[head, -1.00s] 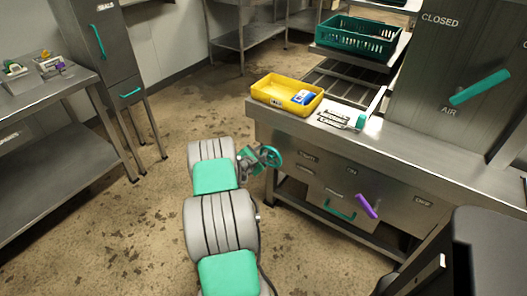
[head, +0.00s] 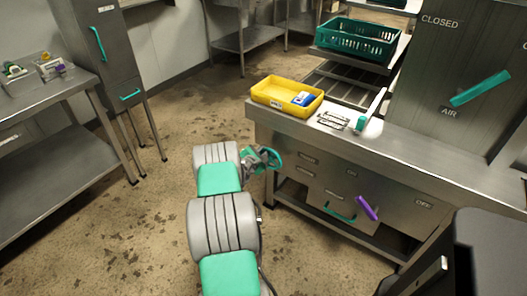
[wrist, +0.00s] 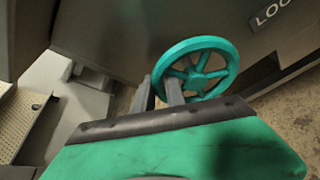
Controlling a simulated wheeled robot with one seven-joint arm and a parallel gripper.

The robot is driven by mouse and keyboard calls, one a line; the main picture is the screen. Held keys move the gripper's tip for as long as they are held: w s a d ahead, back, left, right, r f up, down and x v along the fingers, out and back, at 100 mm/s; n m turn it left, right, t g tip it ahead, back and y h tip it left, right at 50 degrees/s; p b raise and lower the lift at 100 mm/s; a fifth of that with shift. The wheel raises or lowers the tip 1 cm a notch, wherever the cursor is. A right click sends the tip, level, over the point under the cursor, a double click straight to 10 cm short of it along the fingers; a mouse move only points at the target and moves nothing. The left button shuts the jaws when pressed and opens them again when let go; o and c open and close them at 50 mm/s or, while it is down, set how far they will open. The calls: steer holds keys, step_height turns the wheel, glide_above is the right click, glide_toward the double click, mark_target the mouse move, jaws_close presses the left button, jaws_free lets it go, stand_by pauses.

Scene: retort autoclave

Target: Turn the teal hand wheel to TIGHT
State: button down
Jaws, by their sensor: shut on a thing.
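The teal hand wheel (head: 277,158) is at the left end of the steel bench, below its top. In the wrist view the spoked hand wheel (wrist: 197,80) faces me, beside a steel panel. My gripper (wrist: 159,88) is at the wheel's left rim, its two grey fingers shut on the rim. The exact contact is partly hidden by the fingers. In the head view my gripper (head: 263,159) overlaps the wheel's left part. A label (wrist: 272,13) beginning "LOO" is cut off by the picture edge; TIGHT is not legible.
The bench (head: 440,152) carries a yellow tray (head: 265,96) and a teal-handled tool (head: 361,124). A purple handle (head: 367,207) and a teal handle (head: 339,215) are on the bench front. A steel table (head: 50,100) stands at left. Floor between is clear.

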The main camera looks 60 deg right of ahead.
steer(key=shift+s+r+m, duration=0.1)
steer(key=shift+r+m, duration=0.05)
steer(key=shift+m, duration=0.15)
